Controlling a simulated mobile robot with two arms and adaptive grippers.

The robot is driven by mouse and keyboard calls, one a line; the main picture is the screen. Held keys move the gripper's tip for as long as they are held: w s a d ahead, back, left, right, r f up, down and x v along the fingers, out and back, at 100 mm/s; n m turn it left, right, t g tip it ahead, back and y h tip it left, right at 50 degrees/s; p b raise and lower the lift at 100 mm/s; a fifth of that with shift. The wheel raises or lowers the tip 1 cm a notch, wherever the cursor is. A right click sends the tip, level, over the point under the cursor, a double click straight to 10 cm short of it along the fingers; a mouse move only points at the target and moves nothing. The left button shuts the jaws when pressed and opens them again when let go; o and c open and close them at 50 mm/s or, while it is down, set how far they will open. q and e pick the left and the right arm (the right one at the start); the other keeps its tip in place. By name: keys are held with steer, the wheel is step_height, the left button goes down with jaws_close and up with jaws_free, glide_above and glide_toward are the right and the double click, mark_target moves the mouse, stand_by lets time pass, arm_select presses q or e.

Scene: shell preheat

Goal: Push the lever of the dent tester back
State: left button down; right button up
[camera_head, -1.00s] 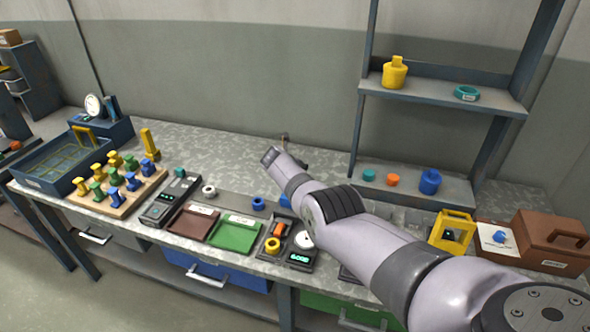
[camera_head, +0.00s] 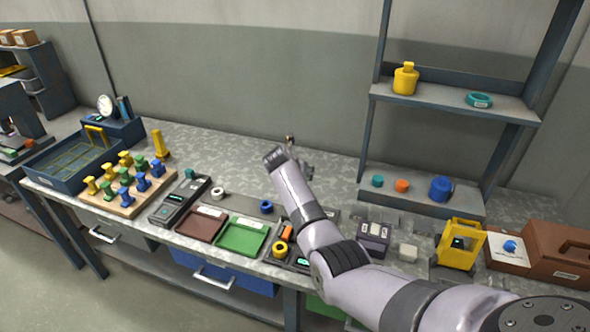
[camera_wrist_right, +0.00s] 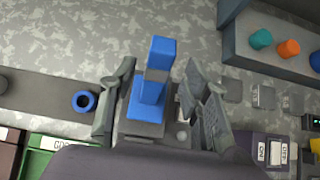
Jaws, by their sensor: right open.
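A blue upright part (camera_wrist_right: 153,80) on a grey block stands between the fingers of my right gripper in the right wrist view; it looks like the dent tester's lever. My right gripper (camera_wrist_right: 160,108) is open, with one finger on each side of the blue part; I cannot tell whether either touches it. In the head view, my right gripper (camera_head: 298,157) is small and partly hidden behind my forearm, over the back of the bench. The dent tester is hidden there behind my arm. My left gripper is not in view.
A blue ring (camera_wrist_right: 84,101) lies left of the gripper. A green tray (camera_head: 243,236) and a brown tray (camera_head: 201,223) lie at the front. A purple-fronted device (camera_head: 374,236) and a yellow frame (camera_head: 460,245) stand to the right. A shelf (camera_head: 420,203) stands at the back right.

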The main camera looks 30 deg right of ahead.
steer(key=v, duration=0.6)
steer(key=shift+a+r, duration=0.15)
steer(key=shift+r, duration=0.05)
steer(key=shift+s, duration=0.1)
